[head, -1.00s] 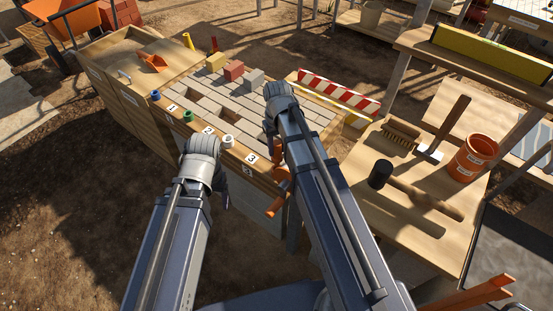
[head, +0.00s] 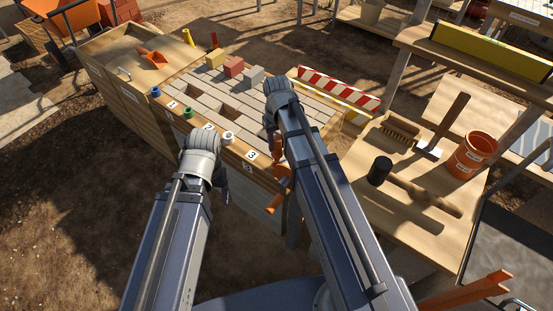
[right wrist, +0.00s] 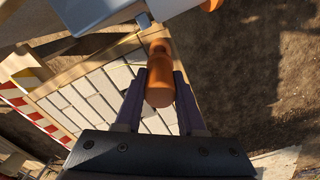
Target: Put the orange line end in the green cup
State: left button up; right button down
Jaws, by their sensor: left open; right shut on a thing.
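The green cup (head: 188,113) stands on the wooden front edge of the paved table, between a blue cup (head: 155,91) and a white cup (head: 228,137). My right gripper (right wrist: 159,103) is shut on the orange line end (right wrist: 160,82), a rounded cylinder between its fingers in the right wrist view. In the head view, a little orange shows below my right wrist, right of the green cup and apart from it; the right fingers are mostly hidden. My left gripper (head: 224,190) is open and empty in front of the table, its fingers partly hidden by its wrist.
Grey paving (head: 205,88) with a few gaps covers the table, with loose blocks (head: 233,66) at its back. An orange bracket (head: 276,203) is at its front right.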

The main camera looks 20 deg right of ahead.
aim_at(189, 115)
jog(key=i+j, duration=1.25)
jog(key=j, duration=0.25)
